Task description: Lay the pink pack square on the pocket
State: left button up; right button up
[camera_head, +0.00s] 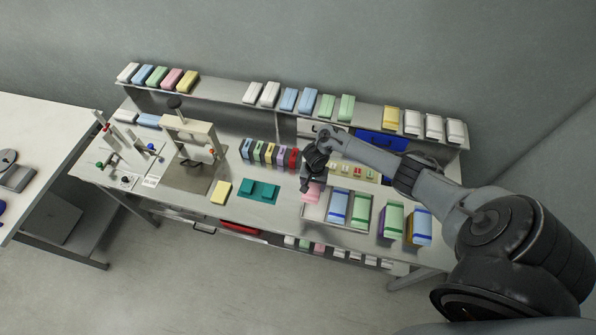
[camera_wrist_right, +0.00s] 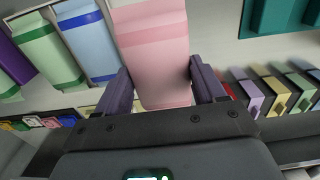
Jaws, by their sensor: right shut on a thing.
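The pink pack (camera_head: 312,193) is below my right gripper (camera_head: 314,178), at the left end of a shallow grey tray (camera_head: 325,220). In the right wrist view the pink pack (camera_wrist_right: 155,55) sits between the two purple fingers (camera_wrist_right: 162,95), which are shut on it. It lies beside a blue pack with a dark blue band (camera_wrist_right: 90,42). The gripper covers part of the pack in the head view. I cannot tell whether the pack touches the tray or is just above it. Which spot is the pocket is not clear. My left gripper is not in view.
A blue pack (camera_head: 338,205) and a green pack (camera_head: 361,209) stand in the tray, with more packs to the right. A teal fixture (camera_head: 259,190) and a yellow block (camera_head: 221,191) lie to the left. Several coloured blocks (camera_head: 270,153) stand behind. A shelf (camera_head: 225,89) runs along the back.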

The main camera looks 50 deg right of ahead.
aim_at(318, 189)
jog(key=shift+s+f, duration=0.65)
jog(key=shift+s, duration=0.35)
jog(key=shift+s+f, duration=0.2)
jog(key=shift+f, duration=0.1)
notch_tip(318, 189, down, 6)
jog(key=b, duration=0.7)
jog(key=shift+r, duration=0.15)
jog(key=shift+a+f, duration=0.1)
jog(key=shift+f, duration=0.2)
jog(key=shift+f, duration=0.15)
jog(key=o, duration=1.1)
